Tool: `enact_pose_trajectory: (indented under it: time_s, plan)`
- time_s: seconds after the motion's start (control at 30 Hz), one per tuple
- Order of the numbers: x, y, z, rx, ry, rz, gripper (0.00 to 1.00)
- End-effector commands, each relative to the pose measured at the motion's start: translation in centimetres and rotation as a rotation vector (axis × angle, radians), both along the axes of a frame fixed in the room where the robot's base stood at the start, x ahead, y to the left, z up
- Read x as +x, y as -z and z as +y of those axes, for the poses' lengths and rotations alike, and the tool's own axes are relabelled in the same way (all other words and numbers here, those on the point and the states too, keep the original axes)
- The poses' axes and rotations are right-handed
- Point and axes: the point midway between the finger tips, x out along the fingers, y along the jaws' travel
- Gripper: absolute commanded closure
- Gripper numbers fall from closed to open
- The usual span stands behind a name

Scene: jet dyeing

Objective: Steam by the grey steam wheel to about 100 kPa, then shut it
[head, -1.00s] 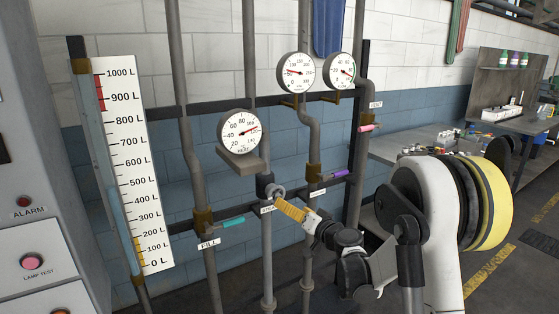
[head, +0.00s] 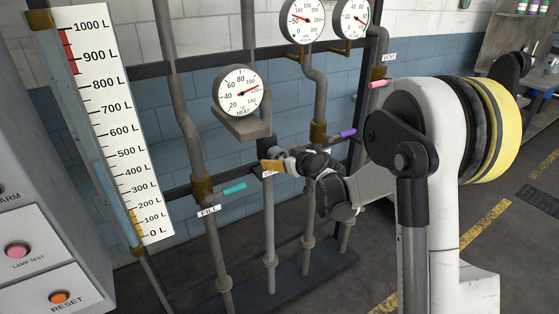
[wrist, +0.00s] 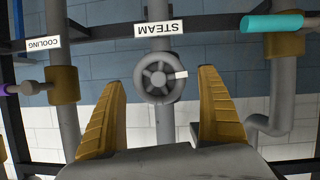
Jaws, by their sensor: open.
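The grey steam wheel (wrist: 158,82) is on a vertical pipe under the upside-down STEAM label (wrist: 159,29) in the wrist view. A pale mark sits on its right side. My gripper (wrist: 161,86) is open, with one yellow finger on each side of the wheel and gaps showing; it is not closed on it. In the head view my gripper (head: 272,166) is in front of the steam pipe and largely hides the wheel. The round gauge (head: 302,18) at the top has its red needle pointing up-left, at a low reading; its unit is too small to read.
A lower gauge (head: 239,91) on a bracket has its needle near 100 to 120. Teal (head: 234,188), purple (head: 348,133) and pink (head: 380,83) handles stick out from neighbouring pipes. A litre scale (head: 125,130) and control cabinet (head: 45,250) stand at the left.

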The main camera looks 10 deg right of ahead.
Motion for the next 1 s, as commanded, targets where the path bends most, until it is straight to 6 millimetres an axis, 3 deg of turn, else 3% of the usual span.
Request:
enact_pose_trajectory:
  time_s: [0.37,0.53,0.57,1.0]
  plan:
    - [0.75,0.24,0.21,0.001,0.000,-0.001,0.13]
    - [0.73,0.25,0.21,0.001,0.000,-0.001,0.62]
    - [0.73,0.25,0.21,0.001,0.000,0.000,0.67]
    - [0.75,0.28,0.02,0.073,0.002,0.024,0.67]
